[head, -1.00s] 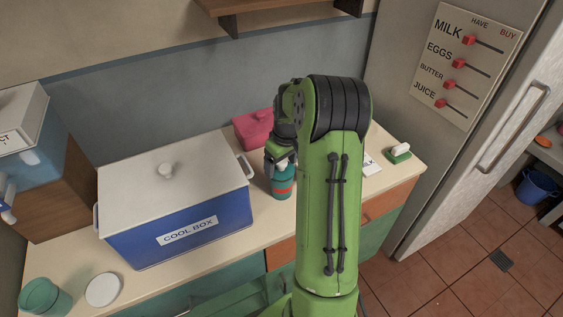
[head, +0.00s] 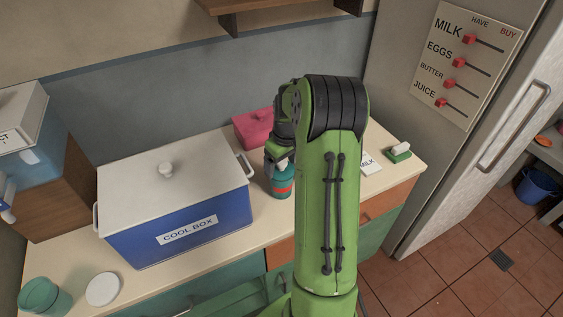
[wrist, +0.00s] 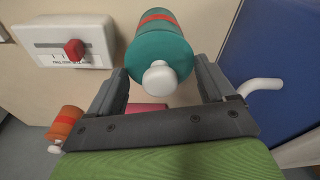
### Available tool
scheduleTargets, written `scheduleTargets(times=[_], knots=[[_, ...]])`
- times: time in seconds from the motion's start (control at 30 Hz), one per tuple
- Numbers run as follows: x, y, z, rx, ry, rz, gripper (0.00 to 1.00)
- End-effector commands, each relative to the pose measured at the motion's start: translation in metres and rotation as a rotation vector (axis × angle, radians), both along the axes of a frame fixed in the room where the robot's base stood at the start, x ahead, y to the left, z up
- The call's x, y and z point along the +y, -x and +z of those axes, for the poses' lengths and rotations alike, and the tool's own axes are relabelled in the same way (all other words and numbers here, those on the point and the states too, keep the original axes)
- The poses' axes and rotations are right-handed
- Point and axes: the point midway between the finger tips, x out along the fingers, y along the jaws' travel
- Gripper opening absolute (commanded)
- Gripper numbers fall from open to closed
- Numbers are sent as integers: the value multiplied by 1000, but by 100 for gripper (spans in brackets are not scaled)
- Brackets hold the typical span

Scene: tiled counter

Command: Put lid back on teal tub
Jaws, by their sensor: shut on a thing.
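The teal tub (head: 40,299) stands at the near left end of the counter, cut off by the picture's lower edge. A round white disc, seemingly its lid (head: 103,289), lies flat on the counter just right of it, apart from it. My gripper (head: 279,157) is far from both, right of the cool box. It is shut on a teal flask (head: 279,182) with an orange-red band. In the wrist view, the flask (wrist: 163,48) and its white knob show between my gripper's fingers (wrist: 162,78). I cannot tell whether the flask touches the counter.
A blue cool box (head: 185,220) with a white lid stands between the tub and my gripper. A pink box (head: 254,128) is behind the flask. A green block with a white top (head: 399,153) lies to the right. An orange cylinder (wrist: 66,121) shows in the wrist view.

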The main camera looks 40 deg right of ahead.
Motion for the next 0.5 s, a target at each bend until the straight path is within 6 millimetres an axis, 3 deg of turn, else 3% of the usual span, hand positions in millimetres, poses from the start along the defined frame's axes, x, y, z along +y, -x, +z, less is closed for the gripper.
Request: scheduleTargets(times=[0.23,0.27,0.3,0.37,0.5], knots=[[0,0,0,0,0,0,54],[0,0,0,0,0,0,87],[0,0,0,0,0,0,93],[0,0,0,0,0,0,100],[0,0,0,0,0,0,100]])
